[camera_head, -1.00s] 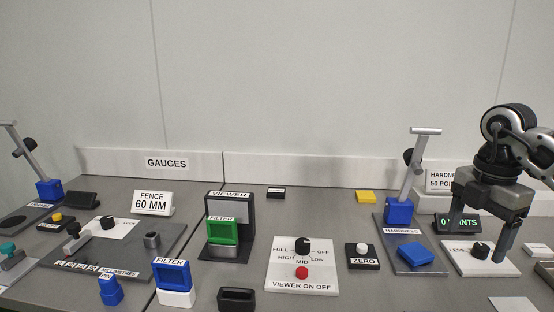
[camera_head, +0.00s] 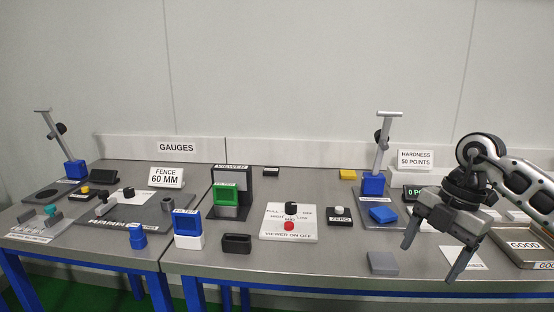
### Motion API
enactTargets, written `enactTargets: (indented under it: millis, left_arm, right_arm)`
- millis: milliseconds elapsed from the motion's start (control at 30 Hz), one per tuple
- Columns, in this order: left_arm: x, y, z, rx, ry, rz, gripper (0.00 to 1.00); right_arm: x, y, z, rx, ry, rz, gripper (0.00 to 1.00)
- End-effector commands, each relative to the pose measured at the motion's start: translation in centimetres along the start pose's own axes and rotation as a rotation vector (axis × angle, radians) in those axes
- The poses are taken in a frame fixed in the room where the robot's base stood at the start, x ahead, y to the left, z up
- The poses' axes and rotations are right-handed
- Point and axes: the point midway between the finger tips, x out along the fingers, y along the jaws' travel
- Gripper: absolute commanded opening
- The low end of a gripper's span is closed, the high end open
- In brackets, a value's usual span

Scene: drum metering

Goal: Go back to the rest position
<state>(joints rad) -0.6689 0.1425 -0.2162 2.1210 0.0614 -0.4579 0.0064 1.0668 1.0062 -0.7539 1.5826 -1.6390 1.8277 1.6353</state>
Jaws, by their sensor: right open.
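My right gripper (camera_head: 431,258) is at the right of the head view, above the front right part of the table. Its two fingers are spread and nothing is between them. My left gripper is not in view.
The grey bench (camera_head: 310,258) holds a viewer (camera_head: 243,179) with a green filter (camera_head: 226,194), a switch panel (camera_head: 290,236), a zero button plate (camera_head: 340,217) and a hardness tester (camera_head: 373,184). A grey block (camera_head: 382,263) lies left of the gripper. A GOOD tray (camera_head: 530,256) is at the far right.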

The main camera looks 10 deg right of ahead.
Motion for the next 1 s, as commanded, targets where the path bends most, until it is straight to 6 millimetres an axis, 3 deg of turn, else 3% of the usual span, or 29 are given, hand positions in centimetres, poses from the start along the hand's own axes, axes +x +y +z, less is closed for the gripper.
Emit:
enactTargets:
  millis: [167, 267, 367, 400, 500, 567, 667, 767, 900, 1000]
  left_arm:
    - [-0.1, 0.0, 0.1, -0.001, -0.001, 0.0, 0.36]
    - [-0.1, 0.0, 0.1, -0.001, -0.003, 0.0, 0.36]
    - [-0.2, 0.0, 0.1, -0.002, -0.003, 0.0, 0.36]
    - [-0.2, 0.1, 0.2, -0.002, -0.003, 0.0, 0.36]
    - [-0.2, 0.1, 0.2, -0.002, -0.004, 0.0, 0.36]
    - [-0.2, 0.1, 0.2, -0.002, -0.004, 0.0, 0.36]
    - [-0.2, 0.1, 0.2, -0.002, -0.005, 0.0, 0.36]
    - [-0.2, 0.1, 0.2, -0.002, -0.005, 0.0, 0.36]
    - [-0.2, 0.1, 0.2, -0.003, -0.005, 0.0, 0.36]
    - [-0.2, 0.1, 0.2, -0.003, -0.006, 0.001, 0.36]
  right_arm:
    - [4.0, 1.9, -4.9, -0.162, 0.186, 0.08, 0.76]
    - [6.4, 3.0, -9.0, -0.263, 0.339, 0.162, 0.76]
    - [8.8, 3.9, -15.0, -0.359, 0.568, 0.305, 0.76]
    - [9.5, 4.3, -17.9, -0.382, 0.687, 0.394, 0.76]
    - [9.4, 5.2, -24.2, -0.334, 0.974, 0.683, 0.76]
    - [8.7, 5.7, -26.0, -0.227, 1.095, 0.862, 0.76]
    - [8.4, 6.4, -26.0, 0.067, 1.195, 1.123, 0.76]
    - [10.4, 6.1, -23.2, 0.461, 1.154, 1.288, 0.76]
    - [17.4, 1.9, -18.8, 1.026, 0.922, 1.273, 0.76]
    - [22.3, -2.3, -17.7, 1.285, 0.759, 1.145, 0.76]
